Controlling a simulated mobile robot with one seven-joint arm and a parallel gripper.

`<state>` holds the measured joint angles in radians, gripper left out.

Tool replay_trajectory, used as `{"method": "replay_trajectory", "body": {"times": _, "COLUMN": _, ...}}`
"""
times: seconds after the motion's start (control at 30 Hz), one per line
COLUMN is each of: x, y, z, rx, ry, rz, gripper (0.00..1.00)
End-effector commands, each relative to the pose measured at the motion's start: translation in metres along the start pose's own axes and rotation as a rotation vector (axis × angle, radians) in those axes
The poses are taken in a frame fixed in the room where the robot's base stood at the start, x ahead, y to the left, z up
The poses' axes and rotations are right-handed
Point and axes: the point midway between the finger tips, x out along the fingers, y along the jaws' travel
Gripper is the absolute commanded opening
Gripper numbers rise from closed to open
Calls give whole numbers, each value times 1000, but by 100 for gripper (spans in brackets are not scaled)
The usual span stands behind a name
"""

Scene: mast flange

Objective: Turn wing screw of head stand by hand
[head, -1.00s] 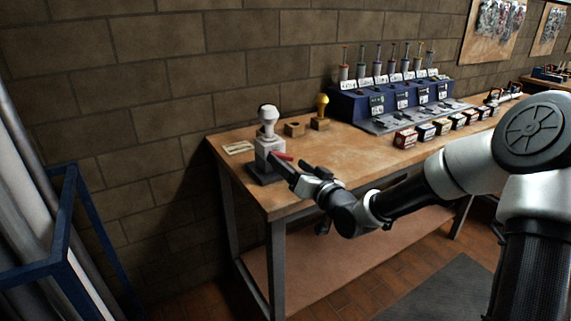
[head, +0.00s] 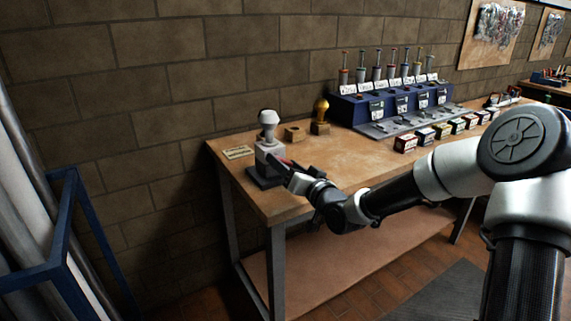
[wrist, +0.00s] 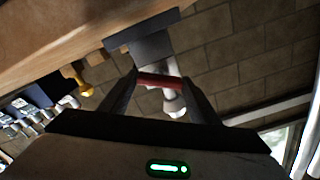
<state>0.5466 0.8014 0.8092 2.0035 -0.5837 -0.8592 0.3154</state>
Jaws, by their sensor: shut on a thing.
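The head stand (head: 271,153) stands upright at the left end of the bench: a pale block on a dark base with a white knob-shaped head (head: 268,117) on top. In the wrist view the stand (wrist: 150,47) appears upside down. Its red wing screw (wrist: 160,80) lies across the gap between my fingertips, and my gripper (wrist: 161,84) is shut on it. The screw's shaft is hidden.
A small wooden block (head: 294,134) and a yellow-brass knobbed piece (head: 320,117) stand behind the stand. A paper label (head: 238,153) lies to its left. A blue rack (head: 390,102) and several small boxes stand further right. The bench top between is clear.

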Motion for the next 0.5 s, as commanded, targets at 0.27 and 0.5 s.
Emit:
{"method": "replay_trajectory", "body": {"times": 0.27, "x": 0, "y": 0, "z": 0, "rx": 220, "ry": -1, "rz": 0, "gripper": 34}}
{"method": "replay_trajectory", "body": {"times": 0.5, "x": 0, "y": 0, "z": 0, "rx": 218, "ry": 0, "rz": 0, "gripper": 58}}
